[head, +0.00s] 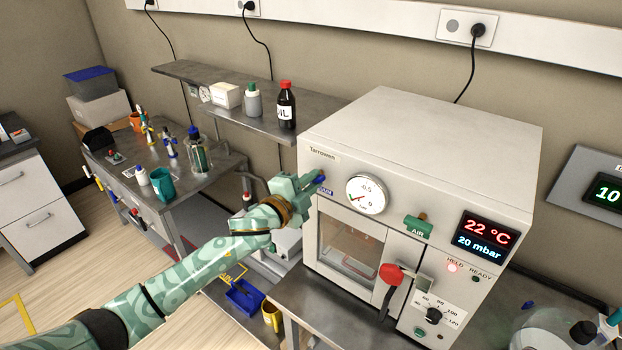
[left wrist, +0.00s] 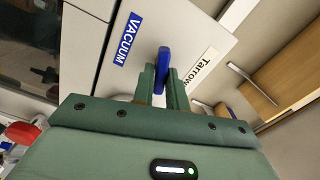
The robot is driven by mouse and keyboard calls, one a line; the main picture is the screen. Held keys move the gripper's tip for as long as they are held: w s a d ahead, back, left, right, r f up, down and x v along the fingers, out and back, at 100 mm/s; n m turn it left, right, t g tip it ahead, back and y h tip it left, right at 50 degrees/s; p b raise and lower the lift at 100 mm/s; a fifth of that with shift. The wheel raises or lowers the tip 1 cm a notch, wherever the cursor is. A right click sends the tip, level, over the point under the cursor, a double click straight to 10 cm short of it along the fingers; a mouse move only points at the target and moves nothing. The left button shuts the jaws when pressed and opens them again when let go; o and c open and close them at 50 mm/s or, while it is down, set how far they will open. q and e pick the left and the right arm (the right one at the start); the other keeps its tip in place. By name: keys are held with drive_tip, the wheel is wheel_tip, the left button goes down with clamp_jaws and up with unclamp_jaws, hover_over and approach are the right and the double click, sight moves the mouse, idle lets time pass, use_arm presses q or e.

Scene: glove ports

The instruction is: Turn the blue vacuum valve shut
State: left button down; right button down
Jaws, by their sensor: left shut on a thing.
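The blue vacuum valve (head: 321,179) is on the upper left of the front of the white vacuum oven (head: 430,140), just above its blue label. My left gripper (head: 312,182) is at this valve, its arm coming in from the left. In the left wrist view the valve's blue lever (left wrist: 163,60) stands between the two green fingers, beside the VACUUM label (left wrist: 129,40). The gripper is shut on the lever; the fingers hide its lower part. The pressure gauge (head: 366,194) is right of the valve. The display (head: 484,236) reads 22 °C and 20 mbar. My right gripper is not in view.
The green AIR valve (head: 417,227) and red door handle (head: 391,275) stick out of the oven front. A metal shelf (head: 215,80) with bottles is on the wall behind. A side table (head: 185,185) with bottles stands left. A blue dustpan (head: 245,297) is below my forearm.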

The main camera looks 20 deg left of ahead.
use_arm(q)
drive_tip(key=shift+f+m, duration=0.1)
drive_tip(key=shift+m, duration=1.1)
drive_tip(key=shift+f+m, duration=0.1)
drive_tip(key=shift+m, duration=0.4)
idle(1.0)
drive_tip(key=c, duration=1.5)
unclamp_jaws()
drive_tip(key=shift+o, duration=0.2)
drive_tip(key=b+v, duration=0.1)
drive_tip(key=v, duration=1.5)
drive_tip(key=shift+s, duration=0.2)
